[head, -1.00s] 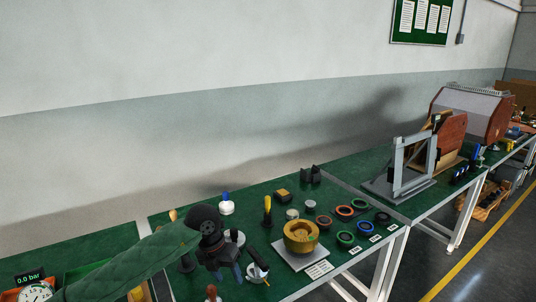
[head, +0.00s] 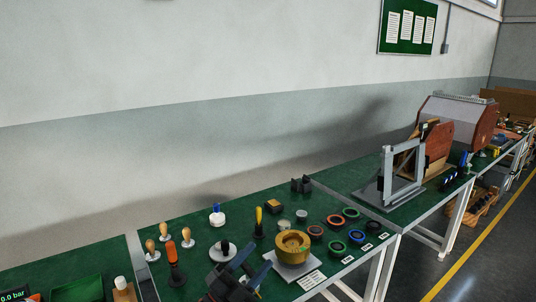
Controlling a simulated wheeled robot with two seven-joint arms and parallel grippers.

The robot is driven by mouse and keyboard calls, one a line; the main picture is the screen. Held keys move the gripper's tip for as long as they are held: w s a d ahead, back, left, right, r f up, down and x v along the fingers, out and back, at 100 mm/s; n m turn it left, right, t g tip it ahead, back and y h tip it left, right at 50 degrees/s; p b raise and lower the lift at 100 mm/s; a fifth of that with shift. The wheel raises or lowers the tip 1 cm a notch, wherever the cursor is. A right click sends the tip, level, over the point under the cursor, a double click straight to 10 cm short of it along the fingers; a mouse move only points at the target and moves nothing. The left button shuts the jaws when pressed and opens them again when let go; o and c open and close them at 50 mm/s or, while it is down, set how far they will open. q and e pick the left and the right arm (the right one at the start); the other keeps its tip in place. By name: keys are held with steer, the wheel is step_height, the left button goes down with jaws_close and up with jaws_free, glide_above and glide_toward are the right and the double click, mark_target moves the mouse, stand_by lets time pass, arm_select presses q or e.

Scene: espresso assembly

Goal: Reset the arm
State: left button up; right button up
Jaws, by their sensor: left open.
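My left gripper (head: 232,266) shows at the bottom middle, over the front part of the green workbench (head: 190,217). Its dark blue fingers are spread open, and I see nothing between them. It is left of and nearer than the brass-coloured round part (head: 293,243) on its pale square plate (head: 298,266). The rest of the left arm is mostly out of the picture. My right gripper is not in view.
Near the gripper stand an orange-handled tool (head: 174,266), a black-knobbed disc (head: 224,250), wooden-handled pieces (head: 164,231) and a yellow-handled tool (head: 258,222). Several coloured rings (head: 337,220) lie to the right. A grey frame (head: 387,180) stands further right.

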arm_select(q)
steer(key=s+a+f+n+g+y, duration=0.1)
steer(key=s+a+f+n+y, duration=0.1)
steer(key=a+f+n+y, duration=0.7)
steer(key=s+a+f+n+y, duration=0.3)
steer(key=a+f+n+y, duration=0.4)
steer(key=f+n+y, duration=0.25)
steer(key=s+a+f+n+g+h, duration=0.1)
steer(key=s+f+g, duration=0.55)
steer(key=s, duration=0.45)
steer(key=s+a+f+n+g, duration=0.1)
steer(key=s+f+g, duration=0.4)
steer(key=s+f, duration=0.4)
steer(key=s+d+f+g, duration=0.1)
steer(key=s+d+f, duration=0.1)
steer(key=f, duration=1.1)
steer(key=s+d+f+g, duration=0.1)
steer(key=s+d+f, duration=0.1)
steer(key=f, duration=1.1)
steer(key=shift+d+h, duration=0.35)
steer(key=shift+d, duration=0.1)
